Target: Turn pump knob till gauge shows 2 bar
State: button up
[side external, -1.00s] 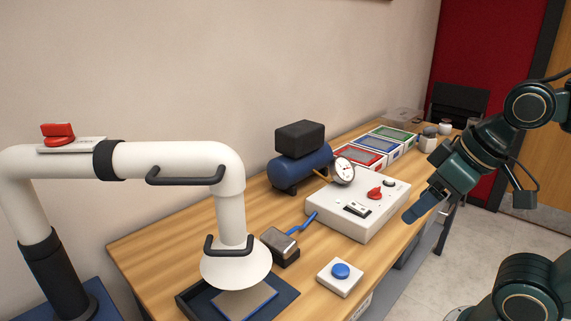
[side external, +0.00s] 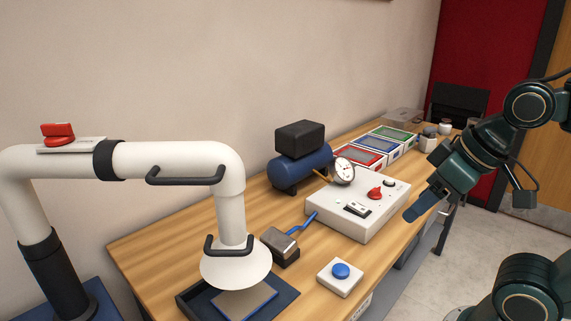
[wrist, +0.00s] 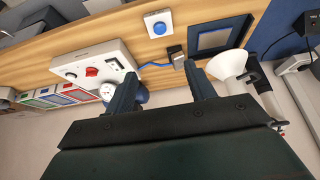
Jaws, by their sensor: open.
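A white control box (side external: 345,222) stands on the bench with a red knob (side external: 375,193) and a smaller black knob (side external: 390,182) on top. I cannot tell from labels which one is the pump knob. A round white gauge (side external: 344,171) stands behind the box, by a blue tank (side external: 292,172); its reading is too small to tell. The box (wrist: 118,52) and red knob (wrist: 92,72) also show in the wrist view. My gripper (side external: 420,208) is open and empty, to the right of the box and apart from both knobs. Both fingers show in the wrist view (wrist: 162,88).
A white fume arm (side external: 175,160) rises at the left over a dark tray (side external: 285,300). A blue button (side external: 341,271) sits near the front edge. A blue-handled brush-like tool (side external: 282,243) lies left of the box. Coloured bins (side external: 388,143) stand behind the box.

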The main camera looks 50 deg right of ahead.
jog(key=c, duration=0.4)
jog(key=shift+w+d+r+m, duration=0.2)
jog(key=shift+w+r+m, duration=0.1)
jog(key=shift+w, duration=0.15)
jog(key=m+g, duration=0.6)
jog(key=m, duration=1.3)
send_over(376, 188)
notch_tip(376, 188, down, 5)
jog(key=shift+r, duration=0.15)
notch_tip(376, 188, down, 14)
jog(key=shift+r, duration=0.1)
